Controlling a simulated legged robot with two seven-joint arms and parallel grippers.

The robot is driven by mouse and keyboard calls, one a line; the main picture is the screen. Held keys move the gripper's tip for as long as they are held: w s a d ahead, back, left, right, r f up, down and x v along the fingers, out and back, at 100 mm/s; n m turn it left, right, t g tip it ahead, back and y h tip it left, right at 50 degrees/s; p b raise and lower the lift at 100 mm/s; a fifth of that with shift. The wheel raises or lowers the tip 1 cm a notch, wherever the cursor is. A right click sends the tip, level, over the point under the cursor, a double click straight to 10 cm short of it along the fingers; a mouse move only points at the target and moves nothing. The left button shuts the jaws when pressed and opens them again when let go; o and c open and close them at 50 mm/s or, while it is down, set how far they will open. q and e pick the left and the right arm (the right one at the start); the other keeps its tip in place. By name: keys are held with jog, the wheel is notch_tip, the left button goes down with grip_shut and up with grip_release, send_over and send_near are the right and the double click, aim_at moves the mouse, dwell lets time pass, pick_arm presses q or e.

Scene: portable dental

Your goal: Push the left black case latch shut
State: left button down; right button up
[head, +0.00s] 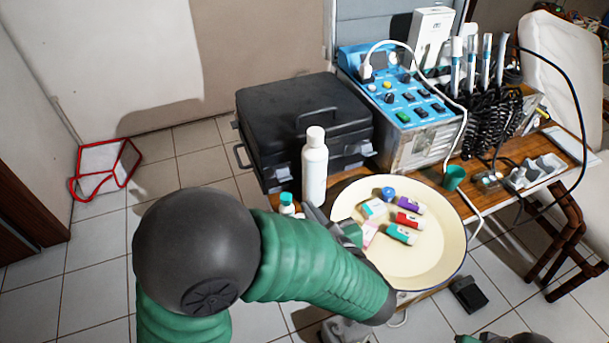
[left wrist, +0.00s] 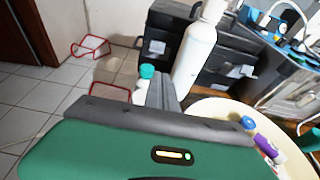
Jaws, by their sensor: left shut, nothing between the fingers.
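The black case (head: 300,115) stands closed on the table, with a handle on its lid and a wire loop at its left side. In the left wrist view its dark front (left wrist: 218,62) shows pale latch-like patches; the left one (left wrist: 157,47) is small. I cannot tell whether that latch is open or shut. My left gripper (head: 318,214) is in front of the case, low beside the white bottle, partly hidden by my arm. In the left wrist view its grey fingers (left wrist: 161,94) are together and empty, apart from the case.
A tall white bottle (head: 314,165) and a small teal-capped bottle (head: 287,203) stand before the case. A cream tray (head: 430,258) with several small tubes lies right of my gripper. A blue control unit (head: 405,100) with cables stands right of the case.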

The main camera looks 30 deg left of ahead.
pick_arm(q)
jog(key=shift+s+a+r, duration=0.1)
jog(key=shift+s+a, duration=0.05)
jog(key=shift+s, duration=0.1)
jog(key=shift+s+r, duration=0.1)
jog(key=shift+s, duration=0.05)
notch_tip(320, 180, up, 6)
jog(key=g+h+p, duration=0.5)
jog(key=h+p, duration=0.1)
jog(key=p, duration=2.1)
send_over(292, 178)
jog(key=shift+f+g+h, duration=0.3)
jog(key=shift+f+g, duration=0.1)
jog(key=shift+f, duration=0.3)
jog(key=shift+a+f+b, duration=0.1)
jog(key=shift+f+b, duration=0.2)
jog(key=shift+b, duration=0.1)
jog(key=shift+r+p, duration=0.8)
jog(key=shift+r, duration=0.1)
pick_arm(e)
jog(key=w+v, duration=0.3)
jog(key=v, duration=1)
jog(key=w+r+v, duration=0.1)
jog(key=w+v, duration=0.2)
jog(key=v, duration=1.1)
jog(key=shift+s+d+r, duration=0.15)
jog(key=shift+d+r, duration=0.1)
jog(key=shift+d, duration=0.05)
